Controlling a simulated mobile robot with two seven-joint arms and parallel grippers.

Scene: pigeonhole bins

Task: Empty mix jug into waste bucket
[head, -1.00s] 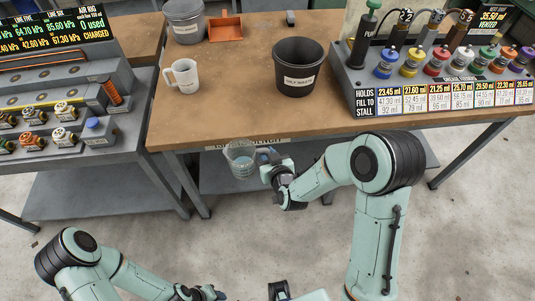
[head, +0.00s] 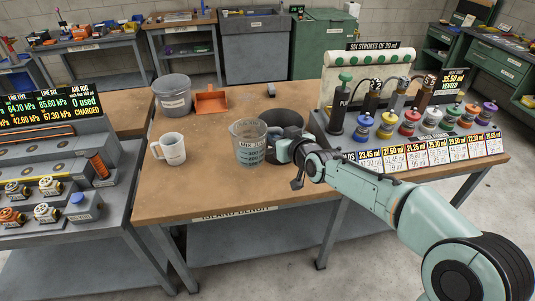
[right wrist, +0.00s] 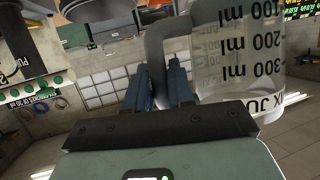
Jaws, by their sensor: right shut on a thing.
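My right gripper (head: 279,142) is shut on the handle of the clear mix jug (head: 249,146). The jug looks upright, with faint bluish liquid in its lower part. In the right wrist view the fingers (right wrist: 166,85) close on the grey handle, beside the jug's marked wall (right wrist: 240,55). The black waste bucket (head: 289,117) stands on the bench just behind the jug and gripper, which hide its front and label. The jug's height above the bench is hard to tell. My left gripper is out of view.
A white mug (head: 171,149) stands left of the jug on the bench (head: 215,190). A grey bucket (head: 173,98) and an orange tray (head: 211,101) are at the back left. A rack of coloured-capped bottles (head: 410,124) fills the bench's right side.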

